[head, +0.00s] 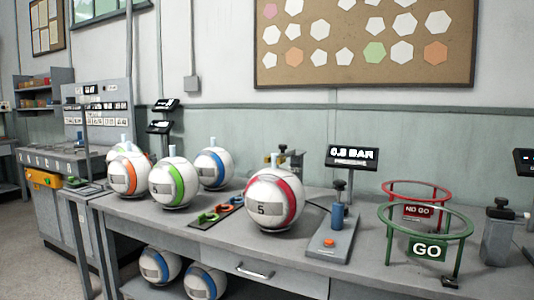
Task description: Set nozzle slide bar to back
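I cannot clearly pick out the nozzle slide bar or tell which way it is set. A grey stand (325,247) on the bench carries a blue cylinder (338,217), a black knob on a post and an orange-red button. A pressure display (351,158) stands behind it, its reading in BAR. A white ball with a red band (274,199) sits left of the stand. A dark device (292,162) behind this ball is partly hidden by it. My gripper is not in view.
Balls with orange (128,173), green (173,182) and blue (213,168) bands stand at left on the bench. A dark tray (216,212) with green and orange pieces lies between balls. A red NO GO ring (416,188) and green GO ring (426,217) stand at right.

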